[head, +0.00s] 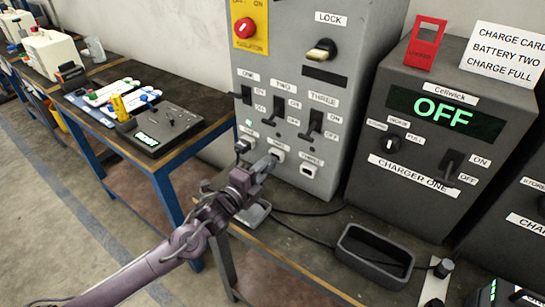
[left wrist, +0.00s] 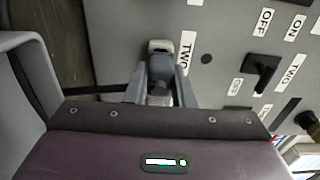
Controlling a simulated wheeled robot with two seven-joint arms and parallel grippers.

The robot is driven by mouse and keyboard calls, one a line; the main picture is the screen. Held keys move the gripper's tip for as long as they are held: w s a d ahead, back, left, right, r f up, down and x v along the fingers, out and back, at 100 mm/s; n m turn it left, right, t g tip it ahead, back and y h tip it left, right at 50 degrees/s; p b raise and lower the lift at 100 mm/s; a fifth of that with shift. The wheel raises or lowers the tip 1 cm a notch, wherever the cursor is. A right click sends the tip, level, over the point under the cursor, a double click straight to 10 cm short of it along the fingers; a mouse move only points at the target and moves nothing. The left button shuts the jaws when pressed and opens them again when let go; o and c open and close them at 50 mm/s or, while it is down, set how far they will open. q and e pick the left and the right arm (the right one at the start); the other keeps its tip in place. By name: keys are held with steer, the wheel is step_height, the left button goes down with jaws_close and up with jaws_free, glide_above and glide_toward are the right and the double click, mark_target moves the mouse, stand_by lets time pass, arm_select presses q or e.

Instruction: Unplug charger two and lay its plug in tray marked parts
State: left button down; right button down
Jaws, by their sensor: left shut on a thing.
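My left gripper (head: 266,166) is at the lower part of the grey supply cabinet, shut on a dark plug at the socket marked TWO (head: 277,153). In the left wrist view the plug (left wrist: 159,76) sits between the two fingers, against the pale socket (left wrist: 160,46) beside the TWO label. I cannot tell whether it is fully seated. The switch lever for two (head: 279,106) is above the socket. A dark, empty open tray (head: 375,278) stands on the bench to the right; no parts label is readable on it. My right gripper is not in view.
Plug one (head: 243,146) is in its socket just left of my gripper; socket three (head: 309,170) is to the right. Charger one (head: 440,130) reads OFF. Cables cross the bench between cabinet and tray.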

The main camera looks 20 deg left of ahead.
mark_target(264, 170)
arm_select(q)
steer(key=shift+p+v, duration=1)
steer(key=shift+v, duration=0.95)
steer(key=shift+s+d, duration=0.1)
steer(key=shift+s, duration=0.15)
steer(key=s+r+n+y, duration=0.2)
steer(key=s+y, duration=0.1)
steer(key=s, duration=0.5)
steer(key=s+r+n+t+y, duration=0.1)
steer(key=s+r+n+y, duration=0.1)
steer(key=s, duration=0.7)
steer(key=shift+a+y, duration=0.25)
steer(key=shift+y, duration=0.35)
